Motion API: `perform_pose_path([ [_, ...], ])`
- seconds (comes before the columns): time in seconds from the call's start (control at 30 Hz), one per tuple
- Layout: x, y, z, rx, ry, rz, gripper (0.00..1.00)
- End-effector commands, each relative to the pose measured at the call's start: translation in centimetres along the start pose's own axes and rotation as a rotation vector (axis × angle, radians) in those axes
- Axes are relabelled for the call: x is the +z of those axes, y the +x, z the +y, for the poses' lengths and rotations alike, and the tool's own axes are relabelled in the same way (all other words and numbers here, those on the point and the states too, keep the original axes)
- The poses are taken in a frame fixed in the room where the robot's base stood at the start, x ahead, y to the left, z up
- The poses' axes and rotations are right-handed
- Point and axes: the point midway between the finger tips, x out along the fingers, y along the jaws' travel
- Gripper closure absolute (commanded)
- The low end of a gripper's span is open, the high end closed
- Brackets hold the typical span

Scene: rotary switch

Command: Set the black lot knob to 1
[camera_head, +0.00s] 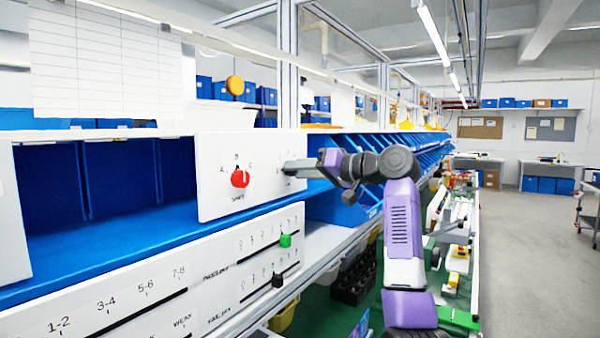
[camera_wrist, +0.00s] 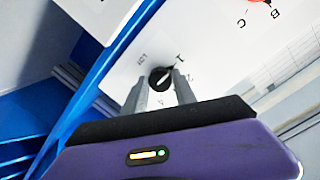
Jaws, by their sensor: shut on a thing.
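The black lot knob (camera_wrist: 160,79) sits on a white panel (camera_wrist: 118,72), with a "LOT" label and several marks around it. Its light pointer line appears to aim up and right, towards the "1" mark, in the wrist view. My gripper (camera_wrist: 159,88) has one finger on each side of the knob and is shut on it.
A red shift knob (camera_head: 240,178) with letters around it is on the same panel, left of my gripper. Below is a slider panel with a green slider (camera_head: 285,240) and a black slider (camera_head: 278,280). Blue bins (camera_head: 120,178) stand left. Open floor lies to the right.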

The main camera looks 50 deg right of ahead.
Motion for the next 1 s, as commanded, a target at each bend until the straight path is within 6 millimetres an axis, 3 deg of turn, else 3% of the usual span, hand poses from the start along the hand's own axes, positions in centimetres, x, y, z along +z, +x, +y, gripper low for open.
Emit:
perform_pose_path([
  [0.37,0.2,0.0,0.2,0.004,-0.004,-0.004,1.0],
  [0.4,0.2,0.0,0.2,0.004,-0.004,-0.003,0.63],
  [0.5,0.1,0.0,0.2,0.003,-0.004,-0.002,0.45],
  [0.83,0.0,-0.1,0.1,0.002,-0.004,0.0,0.45],
  [1.0,0.1,-1.9,0.2,0.002,-0.004,0.002,0.45],
])
